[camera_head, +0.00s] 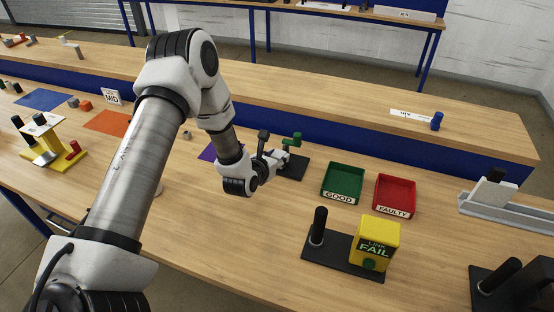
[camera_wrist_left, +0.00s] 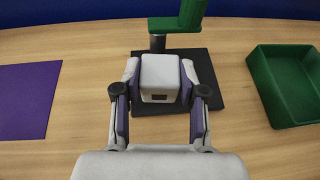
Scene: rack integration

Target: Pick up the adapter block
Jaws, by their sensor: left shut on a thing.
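The adapter block (camera_wrist_left: 160,79) is a white block with a small dark slot on its near face. In the left wrist view it sits between the two fingers of my left gripper (camera_wrist_left: 160,95), which is shut on it. Behind and below it is a black base plate (camera_wrist_left: 208,98) with a green fixture (camera_wrist_left: 183,18) at its back. In the head view my left gripper (camera_head: 274,161) is at that plate (camera_head: 294,169), and the block is mostly hidden by the fingers. I cannot tell whether the block touches the plate. My right gripper is not in view.
A green GOOD tray (camera_head: 344,181) and a red FAULTY tray (camera_head: 394,195) stand to the right. A yellow LINK FAIL box (camera_head: 379,231) with a black post (camera_head: 318,226) stands in front of them. A purple mat (camera_wrist_left: 28,100) lies left of the plate.

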